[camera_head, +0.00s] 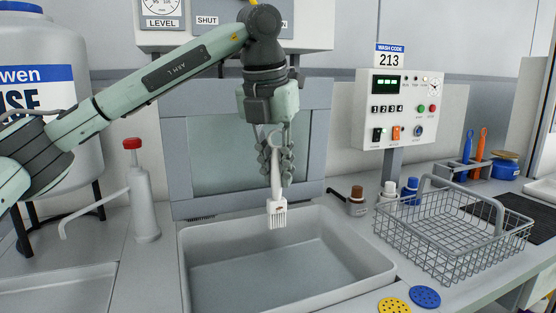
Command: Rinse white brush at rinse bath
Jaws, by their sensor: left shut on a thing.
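The white brush (277,213) hangs upright with its bristles pointing down. My left gripper (275,177) is shut on its handle, and the fingers hide part of that handle. The brush is above the back part of the grey rinse bath (350,272), with its bristles near the level of the rim. The bath is an open, rectangular basin set in the counter. I cannot make out a liquid surface in it. My right gripper is not in view.
A wire basket (452,232) stands right of the bath, with small bottles (388,190) behind it. A white control box (396,110) is at the back right. A red-topped dispenser bottle (143,195) stands to the left. Yellow (394,305) and blue (425,296) discs lie at the front right.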

